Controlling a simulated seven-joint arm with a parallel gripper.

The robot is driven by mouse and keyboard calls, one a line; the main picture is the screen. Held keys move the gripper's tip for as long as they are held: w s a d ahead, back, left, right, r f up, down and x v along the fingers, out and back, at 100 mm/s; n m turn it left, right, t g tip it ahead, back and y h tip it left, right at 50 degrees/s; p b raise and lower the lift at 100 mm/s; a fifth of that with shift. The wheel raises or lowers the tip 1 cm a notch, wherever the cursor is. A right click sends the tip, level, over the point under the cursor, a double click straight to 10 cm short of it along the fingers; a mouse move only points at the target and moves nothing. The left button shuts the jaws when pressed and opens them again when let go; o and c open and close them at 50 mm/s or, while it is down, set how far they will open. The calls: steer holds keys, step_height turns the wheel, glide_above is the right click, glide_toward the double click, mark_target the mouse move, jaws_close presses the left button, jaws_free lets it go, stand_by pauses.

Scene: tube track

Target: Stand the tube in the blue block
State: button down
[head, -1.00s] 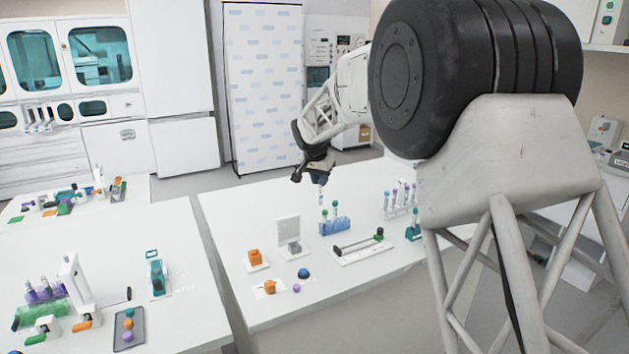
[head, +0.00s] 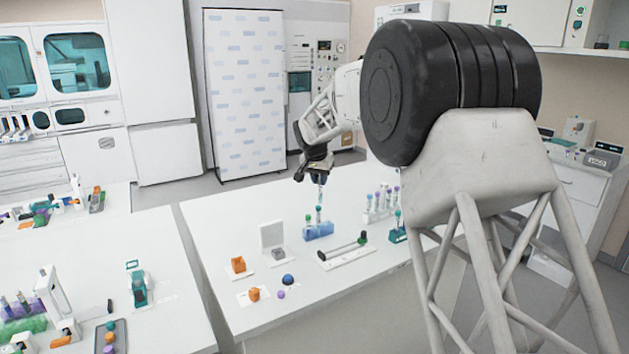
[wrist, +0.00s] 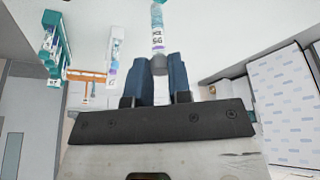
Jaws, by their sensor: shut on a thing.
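The blue block (head: 319,232) stands on the white table in the head view, with teal-capped tubes upright in it. My gripper (head: 321,175) is above the block, pointing down. It is shut on a slim clear tube (head: 321,190), which hangs roughly upright over the block. In the wrist view the tube (wrist: 157,35), with a printed label, sits between the two dark blue fingers (wrist: 160,78). At this size I cannot tell the exact gap between the tube's lower end and the block.
A rack of purple- and teal-capped tubes (head: 380,204) stands right of the block. A teal holder (head: 398,236) and a white tray with a dark rod (head: 345,250) are nearer. A grey upright plate (head: 272,234) and orange pieces (head: 238,264) stand to the left.

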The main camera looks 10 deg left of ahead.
step_height(320, 180, down, 7)
steer(key=w+d, duration=0.2)
steer(key=w, duration=0.1)
steer(key=shift+r, duration=0.2)
stand_by(0.8)
steer(key=shift+d+f, duration=0.1)
steer(key=shift+f, duration=2.15)
stand_by(2.5)
steer(key=c, duration=1)
jaws_free()
steer(key=shift+o, duration=0.2)
steer(key=shift+r, duration=0.1)
steer(key=v, duration=0.7)
steer(key=shift+s+r, duration=0.2)
steer(key=shift+r, duration=0.1)
